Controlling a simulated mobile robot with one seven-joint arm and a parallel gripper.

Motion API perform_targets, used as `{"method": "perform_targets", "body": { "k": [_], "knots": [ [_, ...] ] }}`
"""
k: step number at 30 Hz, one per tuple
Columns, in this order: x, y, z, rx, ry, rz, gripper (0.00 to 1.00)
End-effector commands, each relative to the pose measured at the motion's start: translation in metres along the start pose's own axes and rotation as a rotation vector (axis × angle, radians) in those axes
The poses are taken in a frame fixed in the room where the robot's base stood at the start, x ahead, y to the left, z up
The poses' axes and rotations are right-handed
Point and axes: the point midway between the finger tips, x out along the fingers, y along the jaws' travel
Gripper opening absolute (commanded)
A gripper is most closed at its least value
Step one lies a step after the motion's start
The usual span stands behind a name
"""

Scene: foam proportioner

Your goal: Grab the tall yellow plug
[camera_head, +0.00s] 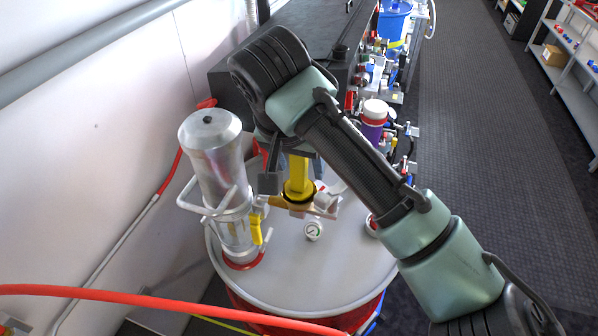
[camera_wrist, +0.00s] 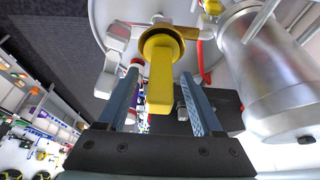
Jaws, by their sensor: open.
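The tall yellow plug (camera_head: 298,176) stands upright on a brass fitting (camera_head: 291,203) above the grey drum lid. In the wrist view the plug (camera_wrist: 160,82) points toward the camera, with its round yellow-brown collar behind it. My gripper (camera_wrist: 161,74) is open, with one blue-grey finger on each side of the plug. Gaps show between the plug and both fingers, so it is not gripped. In the head view my wrist hides the plug's top and much of the gripper.
A tall metal cylinder (camera_head: 212,165) with side handles stands close left of the plug. A small gauge (camera_head: 313,230) sits on the drum lid (camera_head: 330,270). A red hose (camera_head: 170,300) crosses in front. A purple container (camera_head: 373,122) and crowded fittings stand behind, right.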

Motion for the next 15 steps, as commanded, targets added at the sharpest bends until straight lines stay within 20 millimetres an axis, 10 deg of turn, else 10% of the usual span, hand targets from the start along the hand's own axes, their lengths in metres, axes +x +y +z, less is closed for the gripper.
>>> {"method": "perform_targets", "body": {
  "k": [5,15],
  "knots": [
    [0.0006,0.0001,0.0001,0.000,0.000,0.000,0.68],
    [0.0002,0.0001,0.0000,0.000,0.000,0.000,0.06]
  ]
}}
